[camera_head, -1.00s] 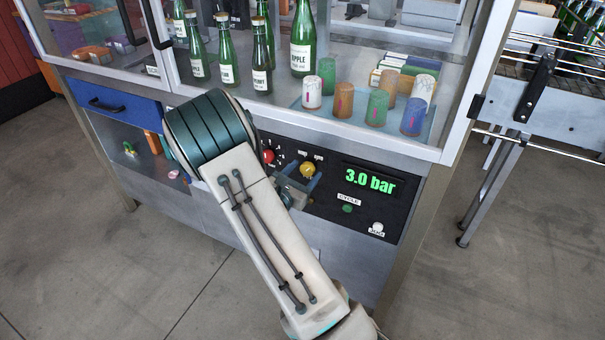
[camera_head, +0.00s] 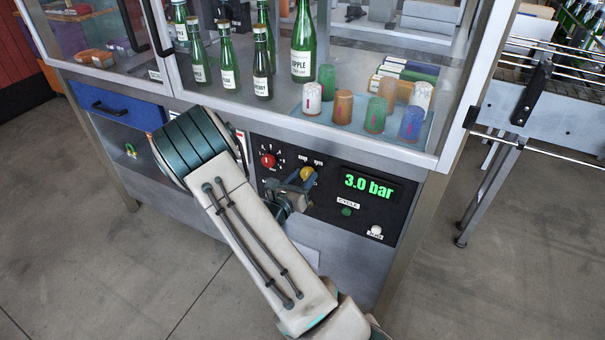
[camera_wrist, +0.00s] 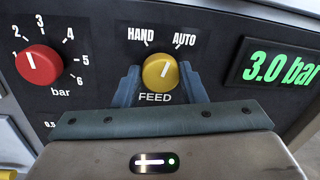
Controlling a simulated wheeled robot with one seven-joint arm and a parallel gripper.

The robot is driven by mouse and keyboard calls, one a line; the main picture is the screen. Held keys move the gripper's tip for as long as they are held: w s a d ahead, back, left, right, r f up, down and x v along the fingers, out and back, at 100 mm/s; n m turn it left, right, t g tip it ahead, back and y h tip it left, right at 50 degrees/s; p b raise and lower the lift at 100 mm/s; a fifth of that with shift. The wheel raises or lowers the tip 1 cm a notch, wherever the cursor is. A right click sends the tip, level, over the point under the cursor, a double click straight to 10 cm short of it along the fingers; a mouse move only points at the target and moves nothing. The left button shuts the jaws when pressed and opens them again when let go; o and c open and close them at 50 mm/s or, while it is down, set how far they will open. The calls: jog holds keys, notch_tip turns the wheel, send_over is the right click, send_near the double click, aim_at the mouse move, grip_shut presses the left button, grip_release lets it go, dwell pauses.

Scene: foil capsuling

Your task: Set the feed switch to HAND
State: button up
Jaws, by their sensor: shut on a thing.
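The feed switch is a round yellow knob (camera_wrist: 160,70) on the black panel, with HAND printed to its upper left and AUTO to its upper right. Its white mark tilts right, toward AUTO. The knob also shows in the head view (camera_head: 307,173). My gripper (camera_wrist: 160,84) has one blue-grey finger on each side of the knob and is shut on it. The fingers cover the knob's left and right sides. In the head view my gripper (camera_head: 300,182) reaches the panel from the lower left.
A red pressure knob (camera_wrist: 39,65) sits left of the switch, and a green display (camera_wrist: 281,68) reading 3.0 bar sits right. Below the display are a green CYCLE button (camera_head: 346,212) and a white button (camera_head: 376,230). Bottles and coloured capsules stand behind the glass above.

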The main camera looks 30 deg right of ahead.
jog(key=n+p, duration=0.5)
jog(key=n, duration=0.1)
jog(key=shift+n, duration=0.4)
jog(key=shift+f+n+t+p, duration=0.15)
jog(key=shift+n+t+p, duration=0.25)
jog(key=shift+n+p, duration=1.1)
jog(key=shift+n, duration=0.4)
jog(key=o, duration=1)
jog(key=b+v, duration=0.2)
jog(key=v, duration=1.2)
jog(key=shift+d+f, duration=0.1)
jog(key=shift+f, duration=0.05)
